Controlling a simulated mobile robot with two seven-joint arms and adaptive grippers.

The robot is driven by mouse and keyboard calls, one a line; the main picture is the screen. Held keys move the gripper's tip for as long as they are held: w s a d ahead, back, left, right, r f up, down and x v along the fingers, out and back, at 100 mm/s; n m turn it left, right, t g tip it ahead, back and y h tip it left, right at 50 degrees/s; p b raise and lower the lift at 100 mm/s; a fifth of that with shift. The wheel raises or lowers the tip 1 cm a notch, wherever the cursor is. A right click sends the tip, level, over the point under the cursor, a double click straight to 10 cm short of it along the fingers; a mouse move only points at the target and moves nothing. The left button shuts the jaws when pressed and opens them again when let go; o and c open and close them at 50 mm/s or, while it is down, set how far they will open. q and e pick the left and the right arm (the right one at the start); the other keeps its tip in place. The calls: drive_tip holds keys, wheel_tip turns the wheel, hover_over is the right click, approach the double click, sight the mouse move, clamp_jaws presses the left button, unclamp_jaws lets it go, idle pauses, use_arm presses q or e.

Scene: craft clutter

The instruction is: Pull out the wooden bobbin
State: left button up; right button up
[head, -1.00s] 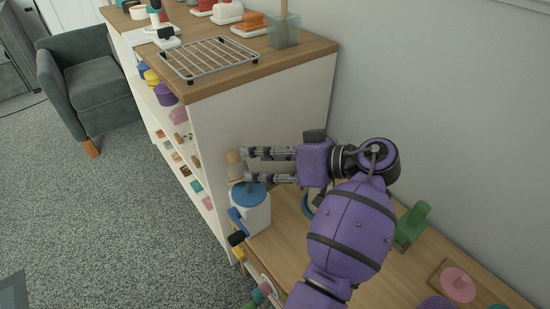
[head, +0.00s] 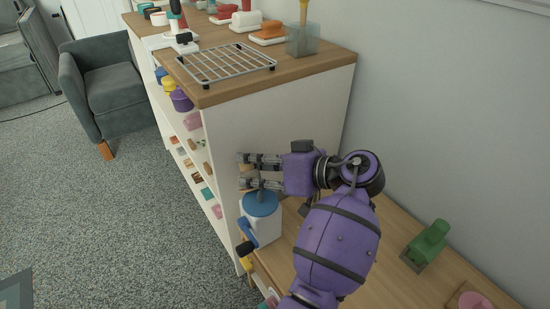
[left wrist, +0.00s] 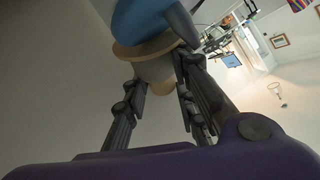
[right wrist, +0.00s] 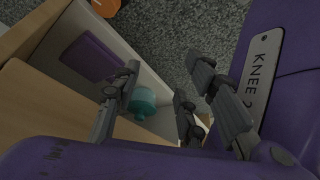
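The wooden bobbin (left wrist: 156,70) shows in the left wrist view as a pale body with a tan round flange, between the two fingers of my left gripper (left wrist: 158,95). In the head view the fingers of my left gripper (head: 259,171) point left beside the white shelf unit, just above a white canister with a blue lid (head: 261,203), and mostly hide the bobbin. The fingers are spread, and I see no clear squeeze on it. My right gripper (right wrist: 160,105) is open and outside the head view, with a teal object (right wrist: 143,102) beyond its fingers.
The wooden tabletop (head: 385,265) holds a green block-shaped object (head: 427,242) at the right. The white shelf unit (head: 285,115) stands close behind the left gripper, with a wire rack (head: 225,62) on top. A grey armchair (head: 110,85) stands at the far left.

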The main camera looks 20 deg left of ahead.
use_arm(q)
drive_tip(key=shift+c, duration=1.3)
drive_tip(key=o, duration=0.4)
drive_tip(key=shift+f, duration=0.1)
drive_tip(key=c, duration=0.3)
clamp_jaws()
use_arm(e)
drive_tip(key=shift+s+d+f, duration=0.1)
drive_tip(key=shift+s+f, duration=0.05)
drive_tip(key=shift+s, duration=0.4)
use_arm(q)
drive_tip(key=shift+r+p, duration=0.3)
use_arm(e)
drive_tip(key=shift+r, duration=0.3)
use_arm(q)
drive_tip(key=shift+r, duration=0.1)
drive_tip(key=shift+r+p, duration=0.25)
drive_tip(key=shift+p, duration=0.1)
use_arm(e)
drive_tip(key=shift+w+r, duration=0.45)
drive_tip(key=shift+w, duration=0.15)
use_arm(q)
drive_tip(key=shift+r, duration=0.15)
use_arm(e)
drive_tip(key=shift+s+r, duration=0.1)
drive_tip(key=shift+s, duration=0.05)
